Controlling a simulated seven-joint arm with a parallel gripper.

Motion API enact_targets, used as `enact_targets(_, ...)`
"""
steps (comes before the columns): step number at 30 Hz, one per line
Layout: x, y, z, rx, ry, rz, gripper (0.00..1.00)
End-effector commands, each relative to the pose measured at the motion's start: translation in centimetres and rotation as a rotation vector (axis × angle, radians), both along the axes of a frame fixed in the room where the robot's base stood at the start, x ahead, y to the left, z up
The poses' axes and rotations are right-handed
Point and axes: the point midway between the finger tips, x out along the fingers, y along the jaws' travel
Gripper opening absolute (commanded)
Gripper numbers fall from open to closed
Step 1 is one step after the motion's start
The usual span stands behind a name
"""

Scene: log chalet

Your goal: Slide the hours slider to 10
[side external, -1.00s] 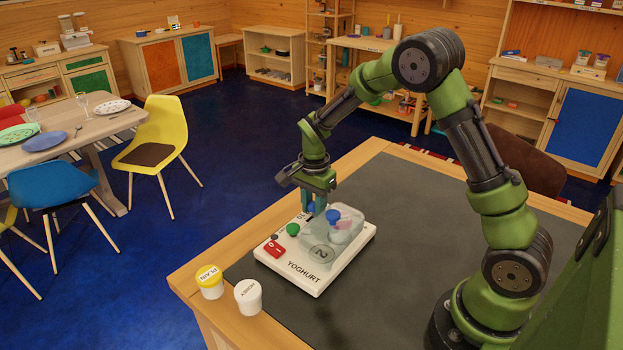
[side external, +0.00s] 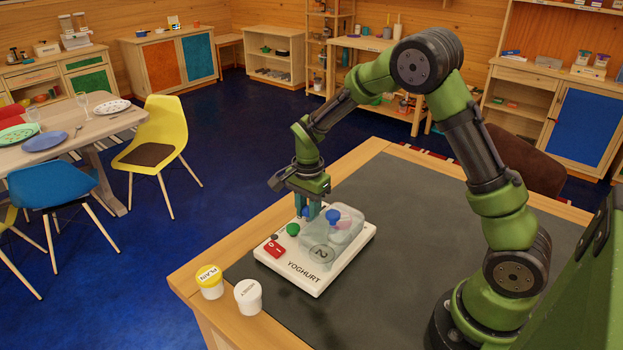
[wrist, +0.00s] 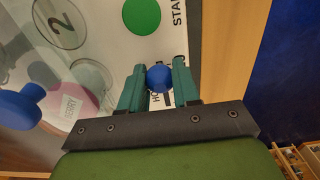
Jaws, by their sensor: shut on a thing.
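The white yoghurt maker (side external: 318,283) stands on the dark mat near the table's left corner. Its hours slider has a blue knob, seen in the wrist view (wrist: 159,78), between the two teal fingers of my gripper (wrist: 158,84). My gripper (side external: 308,208) is shut on this knob, over the machine's far left side. The fingers and knob hide part of the slider's scale and lettering, so the setting cannot be read. A green round button (side external: 293,230) and a red switch (side external: 274,248) are on the same panel.
A yellow-lidded jar (side external: 209,282) and a white-lidded jar (side external: 248,296) stand at the table's near left edge. The mat to the right is clear.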

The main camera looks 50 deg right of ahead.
Motion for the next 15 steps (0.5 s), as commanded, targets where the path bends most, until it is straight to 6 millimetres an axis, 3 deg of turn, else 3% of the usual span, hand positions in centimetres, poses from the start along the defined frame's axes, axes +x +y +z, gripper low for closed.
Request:
enact_targets(3, 0.00, 0.04, 0.03, 0.001, 0.000, 0.000, 0.01)
enact_targets(4, 0.00, 0.04, 0.04, 0.001, 0.000, 0.000, 0.34)
enact_targets(8, 0.00, 0.03, 0.03, 0.001, 0.000, 0.000, 0.54)
enact_targets(15, 0.01, 0.01, 0.03, 0.000, 0.000, 0.000, 0.55)
